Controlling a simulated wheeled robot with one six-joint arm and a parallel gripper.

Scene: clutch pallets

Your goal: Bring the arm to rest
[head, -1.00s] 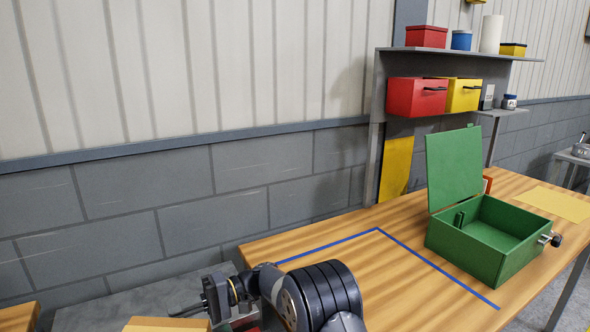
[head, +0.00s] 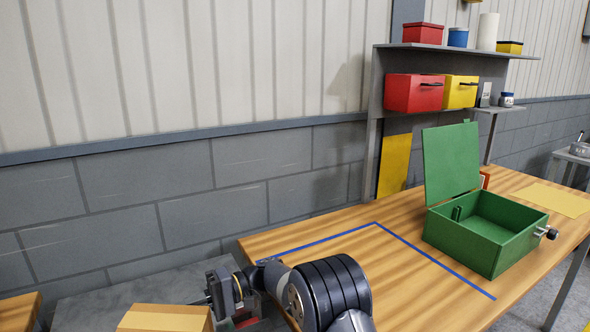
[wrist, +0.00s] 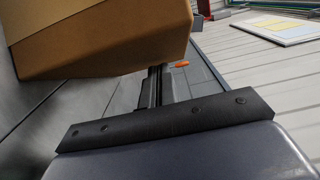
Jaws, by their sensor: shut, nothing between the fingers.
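My gripper (wrist: 158,85) is shut and empty; its narrow dark fingers show in the wrist view. In the head view my folded arm fills the bottom middle, over the near-left part of the wooden workbench (head: 405,298). There the arm's end points left, and its fingertips are too small and dark to make out clearly. A brown cardboard box (wrist: 110,40) is close beyond the fingers in the wrist view; I cannot tell whether they touch.
A green box (head: 470,245) with its lid up stands on the bench, right of the blue tape outline (head: 430,262). A cardboard box (head: 168,318) is at the bottom left. A shelf (head: 455,50) with red and yellow bins stands behind. The taped area is mostly clear.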

